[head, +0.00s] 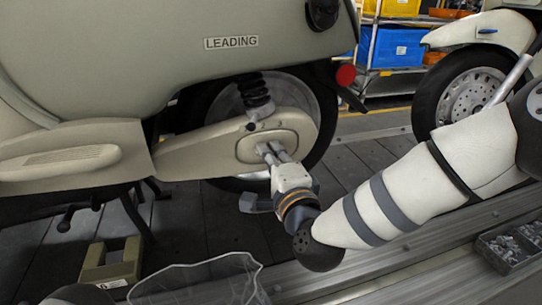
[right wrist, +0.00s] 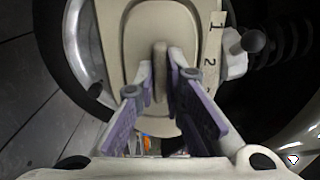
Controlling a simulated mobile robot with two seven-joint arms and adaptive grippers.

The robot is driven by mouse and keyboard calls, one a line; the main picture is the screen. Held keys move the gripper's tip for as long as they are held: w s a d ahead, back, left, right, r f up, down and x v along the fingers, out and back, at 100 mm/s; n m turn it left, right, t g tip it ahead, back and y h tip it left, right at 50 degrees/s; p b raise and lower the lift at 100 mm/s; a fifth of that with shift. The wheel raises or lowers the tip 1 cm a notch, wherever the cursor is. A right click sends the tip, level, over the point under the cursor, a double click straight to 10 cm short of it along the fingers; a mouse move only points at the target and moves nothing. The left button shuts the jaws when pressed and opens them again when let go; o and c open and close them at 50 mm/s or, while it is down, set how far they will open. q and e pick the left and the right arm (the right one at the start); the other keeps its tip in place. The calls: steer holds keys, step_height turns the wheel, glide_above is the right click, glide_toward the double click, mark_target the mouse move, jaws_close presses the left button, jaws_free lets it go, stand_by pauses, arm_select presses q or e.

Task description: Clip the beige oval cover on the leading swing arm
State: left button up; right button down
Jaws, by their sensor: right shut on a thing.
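The beige scooter with the LEADING label (head: 231,42) stands side-on in the head view. Its beige swing arm (head: 195,152) runs back to the rear wheel. The beige oval cover (head: 249,147) lies at the swing arm's rear end, inside a dark oval outline. My right gripper (head: 268,151) reaches it from the lower right. In the right wrist view the oval cover (right wrist: 136,48) fills the middle, and the right gripper (right wrist: 160,80) is shut on its raised central rib. I cannot tell whether the cover is fully seated. My left gripper is not in view.
A shock absorber (head: 256,93) stands just above the cover. A clear bin (head: 205,282) and a beige block (head: 110,265) are below. A tray of small metal parts (head: 508,249) sits at the right. Another scooter's wheel (head: 462,95) and shelved bins (head: 395,47) are behind.

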steer(key=c, duration=1.6)
jaws_free()
